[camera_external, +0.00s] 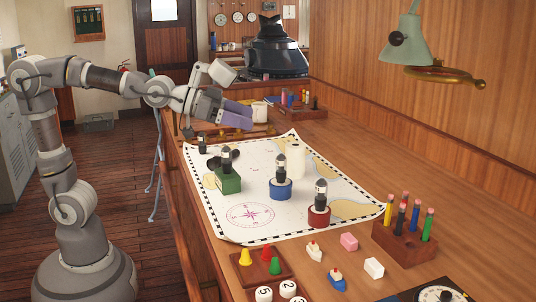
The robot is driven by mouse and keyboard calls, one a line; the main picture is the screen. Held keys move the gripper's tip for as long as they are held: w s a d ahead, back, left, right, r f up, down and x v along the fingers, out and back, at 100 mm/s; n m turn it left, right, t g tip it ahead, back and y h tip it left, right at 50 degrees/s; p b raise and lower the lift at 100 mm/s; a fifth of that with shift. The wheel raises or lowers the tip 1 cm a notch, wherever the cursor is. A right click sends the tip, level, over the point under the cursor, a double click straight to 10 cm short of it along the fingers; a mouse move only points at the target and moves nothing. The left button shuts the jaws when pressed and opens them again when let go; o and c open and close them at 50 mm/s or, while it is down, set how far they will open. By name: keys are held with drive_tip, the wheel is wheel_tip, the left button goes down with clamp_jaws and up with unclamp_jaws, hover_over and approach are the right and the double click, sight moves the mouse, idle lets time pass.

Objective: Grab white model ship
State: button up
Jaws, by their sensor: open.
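A small white model ship (314,251) with some red on top stands on the wooden desk in front of the chart's near edge. A second small ship (337,279), blue and white, stands just right of and nearer than it. My gripper (240,117) has purple fingers and hangs above the far left part of the chart, well away from both ships. It is open and I see nothing in it. The gap between its fingers is hard to make out from this side.
A pink block (349,242) and a white block (373,268) lie near the ships. A wooden pencil holder (405,243) stands to the right. A tray (246,262) with colored cones is to the left. Green, blue and red stamps stand on the chart (250,232). A lamp (408,42) overhangs the right.

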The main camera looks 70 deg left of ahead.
sight(315, 245)
drive_tip(key=a+r+n+y, duration=0.1)
drive_tip(key=a+r, duration=0.3)
drive_tip(key=r, duration=0.2)
drive_tip(key=a+r+t+y, duration=0.1)
drive_tip(key=a+r, duration=0.3)
drive_tip(key=r, duration=0.3)
drive_tip(key=shift+s+a+n, duration=0.3)
drive_tip(key=shift+n, duration=0.1)
drive_tip(key=s+a+r, duration=0.1)
drive_tip(key=a+r, duration=0.1)
drive_tip(key=r, duration=0.1)
drive_tip(key=s+a+r+n+y, duration=0.1)
drive_tip(key=s+a+r, duration=0.1)
drive_tip(key=r, duration=0.1)
drive_tip(key=s+a+r+y, duration=0.1)
drive_tip(key=a+r, duration=0.1)
drive_tip(key=r, duration=0.1)
drive_tip(key=shift+s+a+n+t, duration=0.25)
drive_tip(key=shift+n+t, duration=0.05)
drive_tip(key=shift+t, duration=0.1)
drive_tip(key=c, duration=0.3)
drive_tip(key=shift+w+d, duration=0.1)
drive_tip(key=shift+w, duration=0.05)
